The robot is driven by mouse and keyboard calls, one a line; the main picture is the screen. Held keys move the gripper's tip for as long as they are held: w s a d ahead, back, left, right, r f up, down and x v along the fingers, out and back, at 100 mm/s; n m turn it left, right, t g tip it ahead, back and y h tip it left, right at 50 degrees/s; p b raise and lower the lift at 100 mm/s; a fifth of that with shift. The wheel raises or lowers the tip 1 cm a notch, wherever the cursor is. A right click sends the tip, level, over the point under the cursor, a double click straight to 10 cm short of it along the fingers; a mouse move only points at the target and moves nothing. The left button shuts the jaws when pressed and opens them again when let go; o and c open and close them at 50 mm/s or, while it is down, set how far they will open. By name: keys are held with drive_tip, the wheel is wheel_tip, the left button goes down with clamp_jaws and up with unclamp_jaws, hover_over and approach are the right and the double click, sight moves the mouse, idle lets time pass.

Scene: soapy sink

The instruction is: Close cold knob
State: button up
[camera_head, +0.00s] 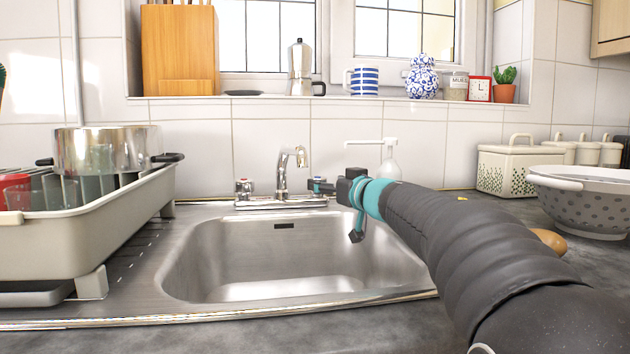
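The cold knob (319,187) is the chrome tap handle with a blue mark, at the right end of the chrome mixer tap (283,178) behind the sink. The other knob (244,188) is at the left end, with a reddish mark. My gripper (350,212) reaches in from the right, just right of the cold knob. Its fingers look spread, one towards the knob and one hanging down over the back right of the basin. I see nothing held between them. Whether the gripper touches the knob cannot be told. I cannot make out water below the spout.
The steel sink basin (200,255) looks empty. A dish rack (90,232) with a pot (105,150) stands on the left. A white soap dispenser (389,168) stands behind my gripper. A spotted colander (585,205) is on the right counter.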

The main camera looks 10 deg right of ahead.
sight(317, 177)
drive_tip(key=x, duration=0.5)
drive_tip(key=shift+w, duration=0.4)
drive_tip(key=c, duration=1.2)
